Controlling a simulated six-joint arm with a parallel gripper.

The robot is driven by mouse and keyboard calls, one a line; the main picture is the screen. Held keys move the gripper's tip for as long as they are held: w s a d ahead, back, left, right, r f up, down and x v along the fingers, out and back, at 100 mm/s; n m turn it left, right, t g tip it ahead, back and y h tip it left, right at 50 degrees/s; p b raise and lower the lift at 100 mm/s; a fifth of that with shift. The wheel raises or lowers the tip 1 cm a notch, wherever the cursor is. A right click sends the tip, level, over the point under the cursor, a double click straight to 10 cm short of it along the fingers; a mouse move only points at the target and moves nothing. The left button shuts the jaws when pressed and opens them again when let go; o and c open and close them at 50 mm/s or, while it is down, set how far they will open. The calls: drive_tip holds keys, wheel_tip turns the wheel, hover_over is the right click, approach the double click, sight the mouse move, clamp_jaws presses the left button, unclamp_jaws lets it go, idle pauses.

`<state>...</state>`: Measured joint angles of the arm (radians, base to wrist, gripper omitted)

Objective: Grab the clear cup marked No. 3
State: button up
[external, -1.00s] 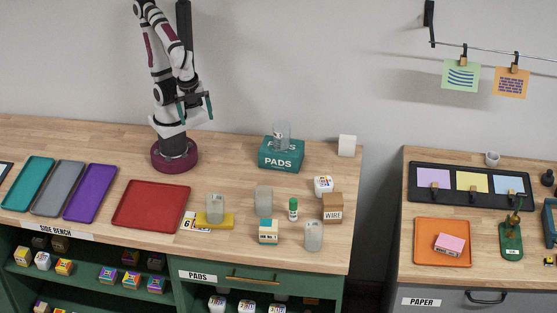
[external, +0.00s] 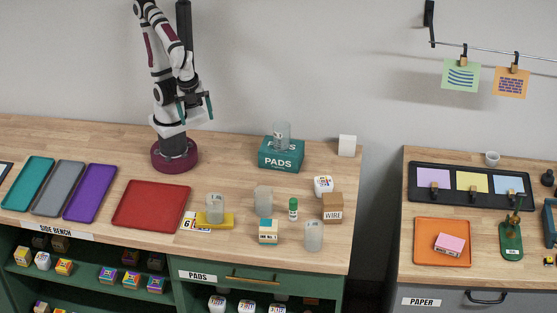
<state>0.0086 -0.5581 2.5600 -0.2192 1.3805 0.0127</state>
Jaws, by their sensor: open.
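Several clear cups stand on the wooden bench, and the numbers on them are too small to read. One clear cup (external: 281,136) stands on top of the teal PADS box (external: 281,158). A third clear cup (external: 263,201) stands in the middle of the bench, and a further clear cup (external: 313,236) stands near the front right. I cannot tell which is No. 3. My gripper (external: 196,108) is open and empty, raised above my base, apart from every cup.
A red tray (external: 151,207) lies left of the cups. Purple, grey and teal trays lie far left. A gap separates the right bench.

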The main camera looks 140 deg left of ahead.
idle(0.3)
drive_tip(key=w+a+f+n+t+y, duration=0.15)
drive_tip(key=w+a+f, duration=0.35)
drive_tip(key=w+a, duration=0.5)
drive_tip(key=w+a+f+t+h, duration=0.1)
drive_tip(key=f+t, duration=0.1)
drive_tip(key=f, duration=0.1)
drive_tip(key=w+a+f+m+t+h, duration=0.1)
drive_tip(key=a+f+t, duration=0.1)
drive_tip(key=f, duration=0.2)
drive_tip(key=w+a+f+m+t+h, duration=0.1)
drive_tip(key=w+a+f+t, duration=0.1)
drive_tip(key=f, duration=0.1)
drive_tip(key=shift+w+a+f, duration=0.1)
drive_tip(key=shift+a+f, duration=0.1)
drive_tip(key=shift+f, duration=0.05)
drive_tip(key=shift+d+f+n+t+h, duration=0.15)
drive_tip(key=shift+d+f+t+h, duration=0.05)
drive_tip(key=shift+d+t+h, duration=0.3)
drive_tip(key=shift+d+f+n+t+h, duration=0.1)
drive_tip(key=shift+d+f+t+h, duration=0.1)
drive_tip(key=shift+d+t+h, duration=0.25)
drive_tip(key=d+r+n+t+h, duration=0.2)
drive_tip(key=t, duration=0.1)
approach(267, 207)
drive_tip(key=shift+t, duration=0.3)
drive_tip(key=x, duration=0.3)
drive_tip(key=f+x, duration=0.1)
drive_tip(key=x, duration=0.3)
drive_tip(key=c, duration=1.3)
